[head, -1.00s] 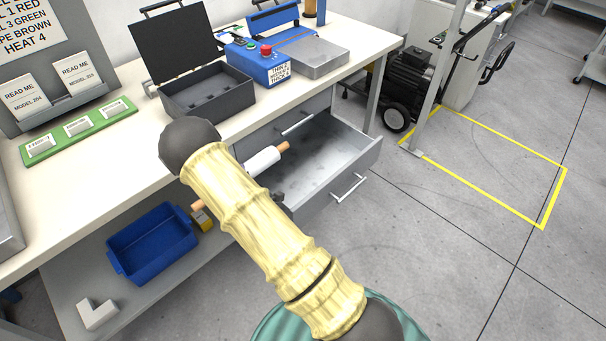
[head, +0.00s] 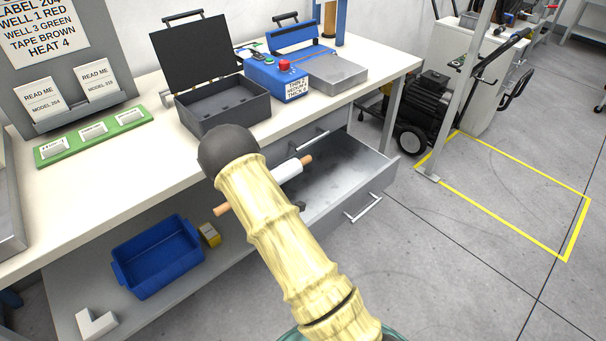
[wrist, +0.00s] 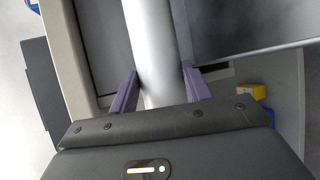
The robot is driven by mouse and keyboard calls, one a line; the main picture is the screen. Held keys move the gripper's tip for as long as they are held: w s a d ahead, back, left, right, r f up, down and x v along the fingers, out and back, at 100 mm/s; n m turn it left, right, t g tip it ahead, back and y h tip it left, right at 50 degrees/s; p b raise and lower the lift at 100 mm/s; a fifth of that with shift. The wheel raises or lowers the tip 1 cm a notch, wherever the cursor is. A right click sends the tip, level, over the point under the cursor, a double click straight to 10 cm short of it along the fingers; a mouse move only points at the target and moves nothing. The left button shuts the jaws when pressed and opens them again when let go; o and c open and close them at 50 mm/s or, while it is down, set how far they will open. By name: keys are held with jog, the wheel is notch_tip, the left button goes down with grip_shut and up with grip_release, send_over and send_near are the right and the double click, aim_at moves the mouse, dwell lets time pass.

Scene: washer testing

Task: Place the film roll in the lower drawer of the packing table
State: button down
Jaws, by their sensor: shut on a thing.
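The film roll (head: 288,172) is white with brown core ends sticking out. In the head view my arm crosses in front of its middle. My gripper (wrist: 158,82) is shut on the roll in the wrist view, with one purple finger on each side of the white cylinder (wrist: 151,45). The lower drawer (head: 372,190) of the packing table (head: 90,205) is pulled open, its grey inside bare where I can see it. The roll's right end appears over the drawer's inner left part; its height above the drawer is unclear. The upper drawer (head: 325,133) above is shut.
A blue bin (head: 160,262), a yellow box (head: 209,234) and a white block (head: 96,323) are on the lower shelf. An open dark case (head: 222,108) and a blue sealer (head: 277,80) stand on the tabletop. The floor right of the drawer is clear.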

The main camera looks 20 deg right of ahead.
aim_at(300, 170)
jog(key=w+d, duration=0.1)
jog(key=d, duration=0.2)
jog(key=w+d, duration=0.1)
jog(key=d, duration=0.1)
jog(key=w+d, duration=0.1)
jog(key=d, duration=0.2)
jog(key=shift+w+d, duration=0.15)
jog(key=shift+d, duration=0.2)
jog(key=shift+w+d, duration=0.1)
jog(key=shift+d, duration=0.2)
jog(key=d, duration=0.2)
jog(key=w+d+b, duration=0.1)
jog(key=shift+d+f, duration=0.1)
jog(key=shift+f, duration=0.6)
jog(key=shift+f+b, duration=0.55)
jog(key=shift+f, duration=0.05)
jog(key=c, duration=1.1)
grip_release()
jog(key=shift+f, duration=0.1)
jog(key=o, duration=0.4)
jog(key=shift+o, duration=0.2)
